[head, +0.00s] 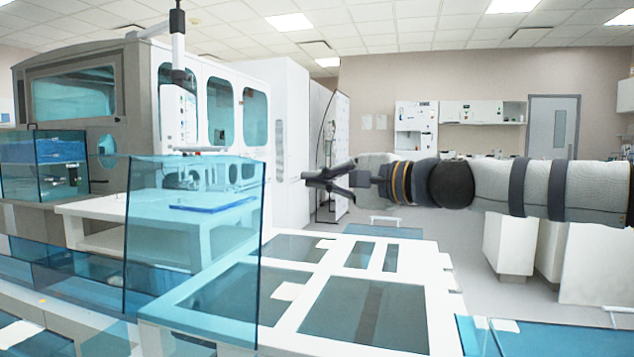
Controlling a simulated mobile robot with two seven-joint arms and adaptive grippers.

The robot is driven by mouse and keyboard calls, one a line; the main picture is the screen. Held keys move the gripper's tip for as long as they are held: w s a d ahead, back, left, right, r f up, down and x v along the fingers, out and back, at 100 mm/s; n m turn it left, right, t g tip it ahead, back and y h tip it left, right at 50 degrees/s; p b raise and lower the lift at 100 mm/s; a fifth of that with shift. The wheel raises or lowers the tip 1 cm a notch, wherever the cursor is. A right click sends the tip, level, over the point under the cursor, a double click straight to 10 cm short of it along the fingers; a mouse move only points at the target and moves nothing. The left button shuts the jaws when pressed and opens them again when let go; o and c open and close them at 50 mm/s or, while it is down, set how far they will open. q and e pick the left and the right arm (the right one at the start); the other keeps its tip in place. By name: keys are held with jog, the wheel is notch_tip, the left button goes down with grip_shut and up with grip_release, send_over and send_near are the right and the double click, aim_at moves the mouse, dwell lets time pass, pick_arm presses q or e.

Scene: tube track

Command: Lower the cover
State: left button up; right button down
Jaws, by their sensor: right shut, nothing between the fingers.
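A see-through blue panel (146,230), which looks like the raised cover, stands nearly upright left of centre, at the left of a white frame with tinted windows (430,290). Its upper edge is at about the height of my right gripper. My right gripper (306,178) comes in from the right and points left. My left gripper is not in view.
A large grey and white machine (135,80) with windows stands behind at the left. Another tinted panel (570,340) lies low at the front right. A blue glass box (45,165) is at the far left. Open floor (465,265) shows right of the frame.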

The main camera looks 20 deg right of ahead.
jog(key=w+a, duration=0.2)
jog(key=a, duration=0.4)
jog(key=shift+w+a+p, duration=0.15)
jog(key=shift+p, duration=0.15)
